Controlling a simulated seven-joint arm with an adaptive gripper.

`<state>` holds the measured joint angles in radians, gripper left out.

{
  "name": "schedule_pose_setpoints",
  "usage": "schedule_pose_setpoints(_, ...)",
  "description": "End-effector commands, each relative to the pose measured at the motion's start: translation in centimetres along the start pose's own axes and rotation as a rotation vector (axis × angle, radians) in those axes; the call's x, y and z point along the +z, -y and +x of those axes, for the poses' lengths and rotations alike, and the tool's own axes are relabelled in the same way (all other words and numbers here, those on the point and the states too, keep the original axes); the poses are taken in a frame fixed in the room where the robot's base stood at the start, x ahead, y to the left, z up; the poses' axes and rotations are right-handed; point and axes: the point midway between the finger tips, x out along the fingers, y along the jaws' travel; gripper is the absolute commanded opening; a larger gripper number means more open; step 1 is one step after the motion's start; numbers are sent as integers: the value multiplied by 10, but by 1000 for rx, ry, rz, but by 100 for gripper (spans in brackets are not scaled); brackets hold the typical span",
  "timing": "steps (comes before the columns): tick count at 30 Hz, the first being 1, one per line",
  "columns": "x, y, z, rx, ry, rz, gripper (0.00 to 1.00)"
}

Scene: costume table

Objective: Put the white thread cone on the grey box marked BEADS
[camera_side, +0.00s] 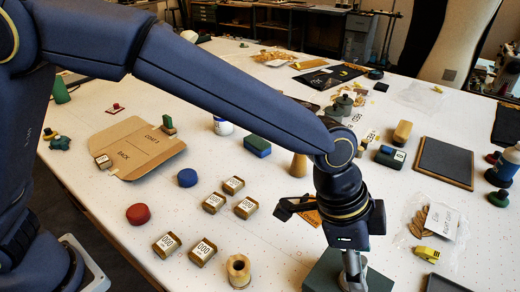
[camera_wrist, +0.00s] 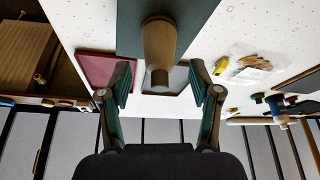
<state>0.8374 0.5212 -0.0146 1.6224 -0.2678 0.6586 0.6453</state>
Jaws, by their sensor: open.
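A pale, tapered cone (camera_wrist: 158,45), tan in the shade, stands on a dark grey-green box (camera_wrist: 130,35) in the wrist view. In the side view a greyish-white upright piece (camera_side: 352,272), apparently the same cone, shows below my wrist on the box (camera_side: 318,279). No lettering on the box is visible, so I cannot tell whether it is marked BEADS. My gripper (camera_wrist: 160,88) is open, with a finger on either side of the cone's near end and gaps on both sides. Its contact with the box is partly hidden.
A wooden spool (camera_side: 238,270) and several labelled small boxes (camera_side: 203,251) lie left of the box. A tan cone (camera_side: 299,166) stands behind. A maroon tray (camera_wrist: 105,70) is near the left finger. A dark tray (camera_side: 445,284) lies to the right.

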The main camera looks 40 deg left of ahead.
Motion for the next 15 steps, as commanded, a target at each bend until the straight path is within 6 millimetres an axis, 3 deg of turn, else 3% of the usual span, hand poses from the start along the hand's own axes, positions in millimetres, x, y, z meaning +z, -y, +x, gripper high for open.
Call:
schedule_pose_setpoints(6,-1,1,-52,-3,-4,0,63)
schedule_pose_setpoints(15,3,3,-93,-6,-2,-10,63)
